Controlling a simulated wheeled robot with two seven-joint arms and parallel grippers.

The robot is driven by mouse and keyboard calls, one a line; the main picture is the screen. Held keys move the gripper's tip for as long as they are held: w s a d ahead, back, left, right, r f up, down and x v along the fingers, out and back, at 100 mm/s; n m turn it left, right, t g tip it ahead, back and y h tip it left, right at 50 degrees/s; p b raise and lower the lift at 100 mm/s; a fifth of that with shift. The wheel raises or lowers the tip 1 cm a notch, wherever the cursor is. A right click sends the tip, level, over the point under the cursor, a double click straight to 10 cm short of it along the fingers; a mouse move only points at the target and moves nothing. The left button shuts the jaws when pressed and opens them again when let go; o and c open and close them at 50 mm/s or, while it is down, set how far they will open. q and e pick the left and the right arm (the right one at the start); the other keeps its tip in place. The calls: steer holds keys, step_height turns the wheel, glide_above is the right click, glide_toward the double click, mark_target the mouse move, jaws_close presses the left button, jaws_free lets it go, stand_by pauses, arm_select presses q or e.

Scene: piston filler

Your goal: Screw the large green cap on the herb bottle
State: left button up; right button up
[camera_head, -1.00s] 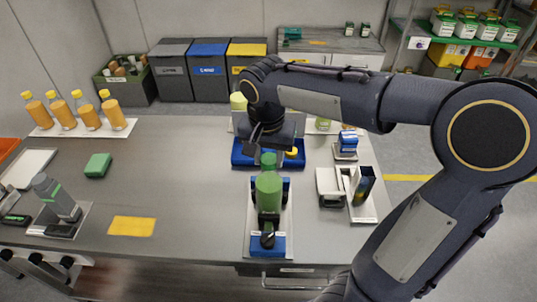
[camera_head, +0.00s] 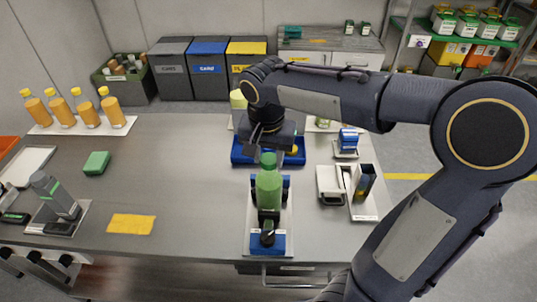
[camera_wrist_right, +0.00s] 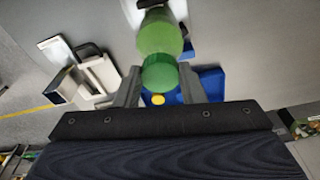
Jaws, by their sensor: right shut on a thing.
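The green herb bottle (camera_head: 268,190) stands upright in a dark clamp on a white plate (camera_head: 284,225) with a blue block at its front. It also shows in the wrist view (camera_wrist_right: 158,36). The large green cap (camera_head: 268,160) is at the top of the bottle, in line with it; I cannot tell how tightly it sits. My right gripper (camera_head: 266,148) comes from above and is shut on the cap. In the wrist view the cap (camera_wrist_right: 160,72) lies between the two fingers (camera_wrist_right: 160,88). My left gripper is not in view.
Behind the bottle is a blue tray (camera_head: 240,156) with a yellow round piece (camera_head: 293,150). A white-and-black device (camera_head: 331,184) stands to the right. The table between is clear.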

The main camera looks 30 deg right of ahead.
steer(key=shift+f+b, duration=0.4)
steer(key=shift+f, duration=0.2)
stand_by(0.7)
steer(key=m, duration=0.3)
steer(key=shift+w+m, duration=0.1)
steer(key=shift+m, duration=0.2)
steer(key=m, duration=0.3)
steer(key=shift+w+m+g, duration=0.1)
steer(key=shift+m+g, duration=0.2)
steer(key=shift+g, duration=0.1)
steer(key=m+p, duration=0.1)
steer(key=m, duration=0.2)
steer(key=shift+w, duration=0.1)
steer(key=m, duration=0.4)
steer(key=shift+w+m+g, duration=0.1)
steer(key=shift+m+g, duration=0.2)
steer(key=shift+g, duration=0.1)
steer(key=o, duration=1)
